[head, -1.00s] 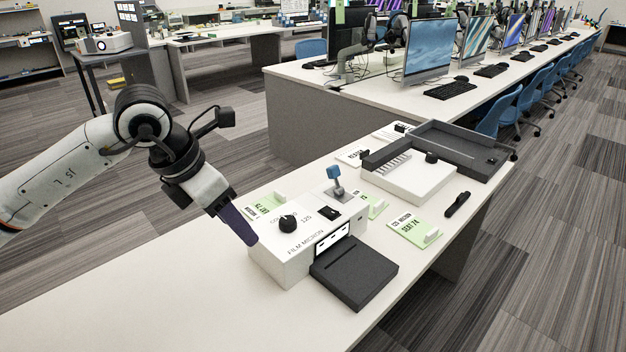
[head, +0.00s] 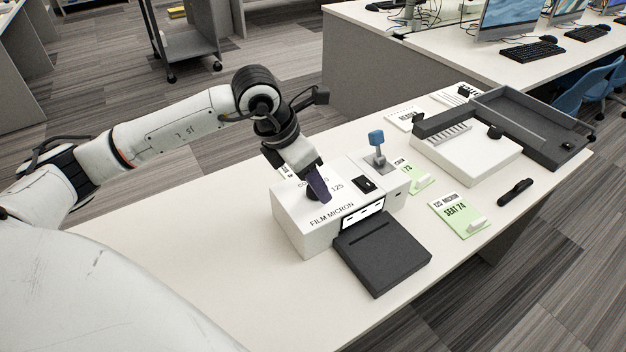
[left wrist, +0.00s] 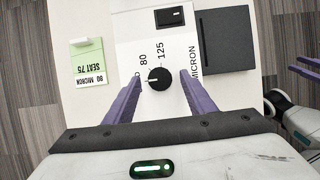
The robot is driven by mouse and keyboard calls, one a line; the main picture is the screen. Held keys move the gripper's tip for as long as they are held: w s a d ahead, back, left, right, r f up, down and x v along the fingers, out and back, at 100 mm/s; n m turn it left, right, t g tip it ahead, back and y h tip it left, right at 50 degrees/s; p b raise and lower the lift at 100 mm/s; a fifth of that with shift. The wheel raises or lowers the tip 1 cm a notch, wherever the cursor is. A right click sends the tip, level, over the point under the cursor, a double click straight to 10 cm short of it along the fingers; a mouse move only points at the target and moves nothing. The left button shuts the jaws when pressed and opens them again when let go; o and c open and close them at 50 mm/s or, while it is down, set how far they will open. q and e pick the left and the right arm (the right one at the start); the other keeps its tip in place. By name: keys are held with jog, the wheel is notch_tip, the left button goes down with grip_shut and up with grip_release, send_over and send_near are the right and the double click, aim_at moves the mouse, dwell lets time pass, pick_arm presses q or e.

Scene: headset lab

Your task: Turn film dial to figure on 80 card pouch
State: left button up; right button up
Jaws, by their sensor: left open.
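The white film unit (head: 290,225) is marked FILM MICRON. Its black dial (left wrist: 159,78) shows in the left wrist view, with a white mark on its left side. The figures 80 and 125 are printed above the dial there; lettering left of it is partly hidden. My left gripper (head: 317,187) is over the dial. Its purple fingers (left wrist: 159,84) are open, one on each side, with gaps visible. A green and white card (left wrist: 88,62) reads 80 MICRON, SEAT 75. Purple fingers at the right edge of the left wrist view seem to be my right gripper (left wrist: 306,68).
A dark slotted block (head: 382,252) stands in front of the unit. A blue-topped lever (head: 376,140) rises behind it. Another card (head: 460,213) reads 125 MICRON, SEAT 74. A black pen-like object (head: 515,191) and a grey tray (head: 540,128) lie right. The table's left part is clear.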

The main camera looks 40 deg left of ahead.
pick_arm(q)
jog(key=shift+w+f, duration=0.15)
jog(key=shift+f, duration=0.2)
pick_arm(e)
jog(key=shift+w+d+r, duration=0.1)
jog(key=shift+w+r, duration=0.2)
jog(key=shift+w, duration=0.1)
pick_arm(q)
jog(key=c, duration=1)
jog(key=shift+c, duration=0.2)
pick_arm(e)
jog(key=shift+f, duration=0.15)
